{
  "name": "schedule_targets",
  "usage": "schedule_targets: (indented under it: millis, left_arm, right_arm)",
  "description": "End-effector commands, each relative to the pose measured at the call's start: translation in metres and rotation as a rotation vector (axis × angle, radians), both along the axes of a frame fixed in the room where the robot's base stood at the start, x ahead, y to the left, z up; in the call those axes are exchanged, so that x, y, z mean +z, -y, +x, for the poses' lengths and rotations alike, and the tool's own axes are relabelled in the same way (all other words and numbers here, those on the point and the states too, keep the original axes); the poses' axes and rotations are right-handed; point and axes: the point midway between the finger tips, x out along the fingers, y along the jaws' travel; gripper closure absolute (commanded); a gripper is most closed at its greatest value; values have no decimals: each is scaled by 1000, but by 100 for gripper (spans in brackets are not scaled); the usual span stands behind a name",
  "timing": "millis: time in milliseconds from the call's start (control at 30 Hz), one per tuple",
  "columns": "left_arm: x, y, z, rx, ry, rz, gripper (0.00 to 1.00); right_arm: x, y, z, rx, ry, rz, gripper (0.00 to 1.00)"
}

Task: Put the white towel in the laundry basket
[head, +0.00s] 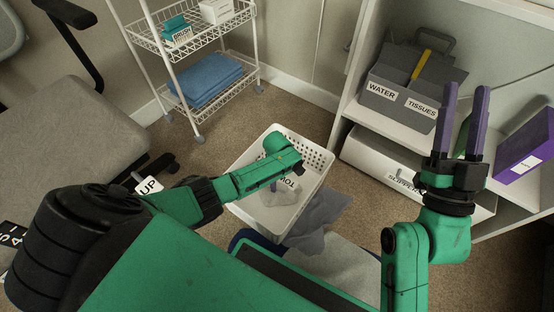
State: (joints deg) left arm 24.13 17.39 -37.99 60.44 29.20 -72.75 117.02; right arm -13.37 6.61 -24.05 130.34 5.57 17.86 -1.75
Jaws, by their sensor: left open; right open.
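A white perforated basket (312,168) stands on the carpet in the middle, with a partly covered, upside-down label. My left arm reaches over it from the left. My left gripper (273,186) points down inside the basket, mostly hidden by its own wrist; it is open. A pale, whitish item (287,197) lies in the basket close to the fingers; I cannot tell whether it is the white towel. A pale grey-white cloth (350,264) lies in front, partly hidden by my body. My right gripper (465,122) is raised at the right, open and empty, fingers upward.
A dark grey cloth (318,222) lies against the basket's near right side. A white wire cart (195,62) holds folded blue towels (208,80). A shelf at right has a grey caddy (398,100) and purple box (527,148). A grey chair (70,135) stands left.

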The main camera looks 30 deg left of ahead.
Motion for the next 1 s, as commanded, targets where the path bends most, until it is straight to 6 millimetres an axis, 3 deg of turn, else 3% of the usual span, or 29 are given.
schedule_targets:
  millis: [267,533,767,1000]
  left_arm:
    - [11,0,0,-1,-1,0,36]
    - [21,0,-1,0,-2,-1,36]
    - [30,1,0,0,-1,-1,36]
    - [40,0,-1,-1,-2,0,36]
  right_arm:
    - [-71,-10,11,24,-224,-39,50]
    - [-144,-18,6,53,-443,-77,50]
    - [-209,-24,-12,81,-635,-107,50]
    - [-276,-29,-45,113,-838,-139,50]
